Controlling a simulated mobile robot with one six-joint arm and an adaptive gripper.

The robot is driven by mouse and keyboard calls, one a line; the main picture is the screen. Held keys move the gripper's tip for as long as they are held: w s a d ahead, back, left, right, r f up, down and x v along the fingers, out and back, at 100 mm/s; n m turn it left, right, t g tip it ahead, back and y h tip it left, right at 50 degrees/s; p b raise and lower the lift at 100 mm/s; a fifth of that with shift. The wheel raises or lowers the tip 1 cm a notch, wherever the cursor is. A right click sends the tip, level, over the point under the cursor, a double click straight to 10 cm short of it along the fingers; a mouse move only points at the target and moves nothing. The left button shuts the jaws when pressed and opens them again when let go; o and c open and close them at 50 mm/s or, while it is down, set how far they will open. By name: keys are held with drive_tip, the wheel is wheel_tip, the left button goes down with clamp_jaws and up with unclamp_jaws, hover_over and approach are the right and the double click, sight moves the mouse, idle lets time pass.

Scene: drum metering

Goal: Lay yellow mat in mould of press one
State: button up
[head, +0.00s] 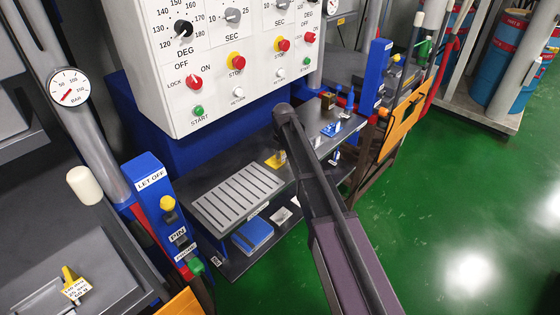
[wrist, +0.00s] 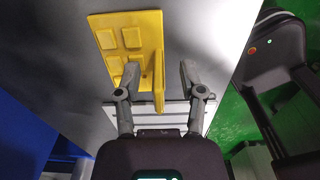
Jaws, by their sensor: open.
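A yellow mat (wrist: 125,48) with raised squares and an upright tab lies on a dark grey surface in the wrist view. In the head view a small yellow piece (head: 274,162) shows on the dark bench beside the slotted plate, partly hidden by my arm. My gripper (wrist: 158,75) is open over the mat, one finger on each side of the tab. I see gaps beside the tab, and the fingers do not hold it. Which press is press one, and its mould, I cannot tell.
A slotted grey plate (head: 238,194) lies on the bench, with a blue piece (head: 253,235) on the shelf below. Blue-handled pieces (head: 333,128) stand farther right. The control box (head: 215,70) overhangs the back. Green floor (head: 450,220) is clear on the right.

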sight(283, 152)
clamp_jaws()
drive_tip(key=shift+r, duration=0.15)
idle(0.5)
wheel_tip(283, 152, up, 3)
drive_tip(key=p, duration=0.3)
drive_tip(key=shift+r+p, duration=0.2)
drive_tip(key=shift+p, duration=0.2)
drive_tip(key=s+d, duration=0.2)
drive_tip(key=s, duration=0.5)
drive_tip(key=s+d+r+p, duration=0.1)
drive_tip(key=s+d, duration=0.2)
drive_tip(key=s, duration=0.5)
drive_tip(key=shift+r, duration=0.15)
drive_tip(key=shift+s, duration=0.1)
